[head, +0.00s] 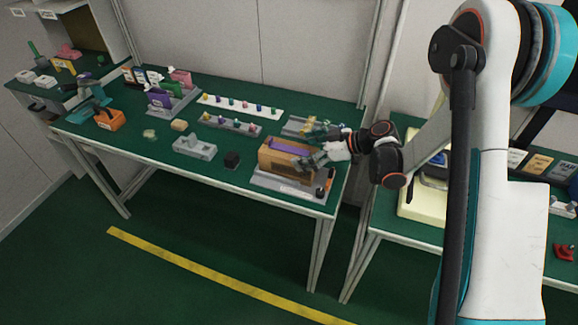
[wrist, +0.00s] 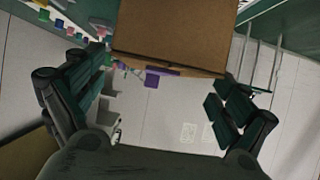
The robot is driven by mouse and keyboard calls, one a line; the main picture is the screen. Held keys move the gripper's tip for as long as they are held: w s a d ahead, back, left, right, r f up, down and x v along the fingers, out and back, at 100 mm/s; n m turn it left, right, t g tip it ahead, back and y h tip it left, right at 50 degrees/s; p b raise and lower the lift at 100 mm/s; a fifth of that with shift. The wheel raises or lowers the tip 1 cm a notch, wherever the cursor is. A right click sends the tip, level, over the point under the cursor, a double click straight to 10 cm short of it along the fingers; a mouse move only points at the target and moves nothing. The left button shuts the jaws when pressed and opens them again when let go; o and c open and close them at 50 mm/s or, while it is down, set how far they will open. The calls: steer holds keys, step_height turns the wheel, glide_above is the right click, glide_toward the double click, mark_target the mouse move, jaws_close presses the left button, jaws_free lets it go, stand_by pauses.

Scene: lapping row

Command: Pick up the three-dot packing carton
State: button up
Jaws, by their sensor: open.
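A brown packing carton (head: 278,165) with a purple strip along its top sits on a grey tray (head: 288,188) at the right end of the green workbench. I cannot make out dots on it, so I cannot confirm it is the three-dot one. In the wrist view the carton (wrist: 178,38) fills the top middle, and my open gripper (wrist: 163,78) has a finger on each side of the picture. Nothing is held. Contact with the carton cannot be told.
Racks with coloured pegs (head: 240,107) lie behind. An orange bin (head: 109,120) is at the far left. A second green table (head: 405,222) stands right, past a gap.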

mark_target(293, 150)
steer(key=shift+r+b+x, duration=0.2)
steer(key=shift+b+x, duration=0.4)
steer(key=shift+x, duration=0.8)
steer(key=shift+r+b+x, duration=0.15)
steer(key=shift+b+x, duration=0.45)
steer(key=shift+x, duration=0.75)
steer(key=shift+a+r, duration=0.1)
steer(key=shift+a, duration=0.05)
steer(key=c, duration=1.5)
